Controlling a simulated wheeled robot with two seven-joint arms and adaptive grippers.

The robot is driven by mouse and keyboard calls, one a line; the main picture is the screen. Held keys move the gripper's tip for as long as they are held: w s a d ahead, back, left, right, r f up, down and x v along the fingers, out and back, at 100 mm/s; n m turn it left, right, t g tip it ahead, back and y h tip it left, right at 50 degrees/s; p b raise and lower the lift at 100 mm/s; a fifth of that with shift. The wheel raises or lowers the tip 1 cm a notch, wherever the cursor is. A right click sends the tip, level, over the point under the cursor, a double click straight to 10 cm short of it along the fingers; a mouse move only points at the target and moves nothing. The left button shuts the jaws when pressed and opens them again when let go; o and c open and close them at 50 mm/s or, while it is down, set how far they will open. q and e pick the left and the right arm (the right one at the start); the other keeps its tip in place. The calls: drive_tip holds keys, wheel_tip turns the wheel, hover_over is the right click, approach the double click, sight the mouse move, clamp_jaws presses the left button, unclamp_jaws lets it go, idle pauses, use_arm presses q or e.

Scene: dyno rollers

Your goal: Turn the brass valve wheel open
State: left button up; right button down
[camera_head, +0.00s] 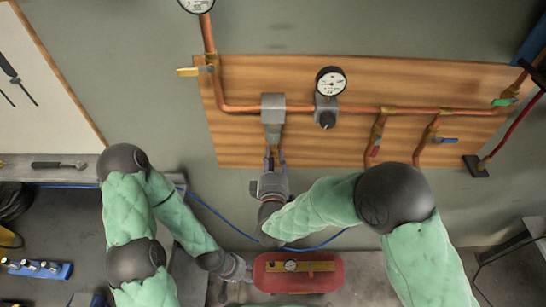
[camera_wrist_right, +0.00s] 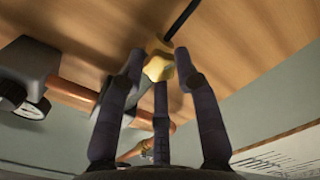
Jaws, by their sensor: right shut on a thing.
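The brass valve wheel (camera_wrist_right: 157,60) shows in the right wrist view as a small lobed yellow knob, with a dark stem behind it. My right gripper (camera_wrist_right: 160,76) is shut on it, the fingertips around its sides. In the head view my right gripper (camera_head: 273,156) points up at the board, just below a grey box-shaped fitting (camera_head: 273,108) on the copper pipe. The wheel is mostly hidden there by the fingers. My left gripper (camera_head: 240,271) is low in the head view, beside the red tank; its fingers are too small and covered to read.
The wooden board (camera_head: 440,80) carries a copper pipe (camera_head: 355,108), a gauge (camera_head: 331,81) and yellow, red, blue and green valve handles. A red tank (camera_head: 330,272) stands below. A workbench (camera_head: 50,240) is at left.

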drive_tip(key=shift+f, duration=0.1)
drive_tip(key=c, duration=0.9)
unclamp_jaws()
drive_tip(key=s, duration=1.2)
drive_tip(key=w+d+f+m+g+b, duration=0.1)
drive_tip(key=f+m+g+b, duration=0.15)
drive_tip(key=f, duration=0.45)
drive_tip(key=w+d+f+m+g+y+b, duration=0.1)
drive_tip(key=d+f+m+g, duration=0.15)
drive_tip(key=f, duration=0.55)
drive_tip(key=w+d+f+m+g+b, duration=0.1)
drive_tip(key=f+g, duration=0.2)
drive_tip(key=f, duration=0.4)
drive_tip(key=s+d+f+m+g+y+b, duration=0.1)
drive_tip(key=s+d+f+m+g+b, duration=0.1)
drive_tip(key=s+f+m+g, duration=0.2)
drive_tip(key=s+d+f+m+g+y+b, duration=0.2)
drive_tip(key=s+f+m+g, duration=0.3)
drive_tip(key=s+f, duration=0.6)
wheel_tip(320, 180, down, 6)
drive_tip(key=shift+d+m+g, duration=0.3)
drive_tip(key=shift+d+m, duration=0.1)
drive_tip(key=shift+d, duration=0.3)
